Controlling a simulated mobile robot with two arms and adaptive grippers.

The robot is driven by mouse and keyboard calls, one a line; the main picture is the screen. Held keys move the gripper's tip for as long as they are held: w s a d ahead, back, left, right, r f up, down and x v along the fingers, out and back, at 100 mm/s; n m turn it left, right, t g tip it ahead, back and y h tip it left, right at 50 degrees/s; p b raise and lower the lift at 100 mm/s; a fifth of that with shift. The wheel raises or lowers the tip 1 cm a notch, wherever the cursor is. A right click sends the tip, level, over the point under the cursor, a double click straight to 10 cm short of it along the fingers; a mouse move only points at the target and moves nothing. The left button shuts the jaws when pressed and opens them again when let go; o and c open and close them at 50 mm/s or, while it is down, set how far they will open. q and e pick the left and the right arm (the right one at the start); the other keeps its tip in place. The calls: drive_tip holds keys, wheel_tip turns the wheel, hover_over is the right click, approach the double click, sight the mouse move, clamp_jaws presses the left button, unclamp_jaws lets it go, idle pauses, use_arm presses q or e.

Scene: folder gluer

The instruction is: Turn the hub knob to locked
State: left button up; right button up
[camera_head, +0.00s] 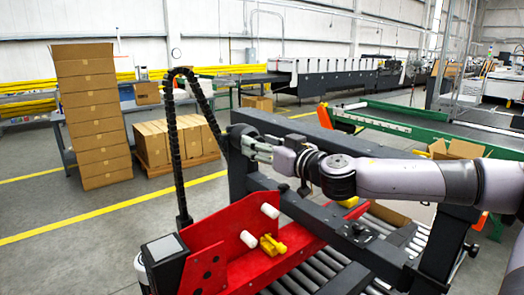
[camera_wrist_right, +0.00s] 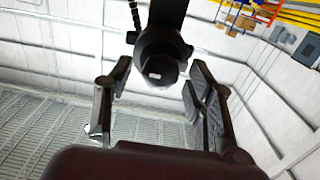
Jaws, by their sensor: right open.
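The hub knob (camera_wrist_right: 158,58) is a dark round piece with a small pale mark on its face, on a dark post in the right wrist view. My right gripper (camera_wrist_right: 158,82) is open, with one finger to each side of the knob; whether either finger touches it I cannot tell. In the head view my right gripper (camera_head: 246,143) reaches the top end of a dark frame post from the right, and the knob is hard to make out there. My left gripper is not in view.
A dark machine frame (camera_head: 340,245) with rollers lies under my right arm. A red bracket (camera_head: 235,262) with white pegs and a yellow part stands in front. A black cable chain (camera_head: 172,130) rises left of the gripper. Stacked cartons (camera_head: 95,120) stand farther left.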

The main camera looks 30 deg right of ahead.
drive_tip(key=shift+c, duration=0.2)
drive_tip(key=c, duration=1.1)
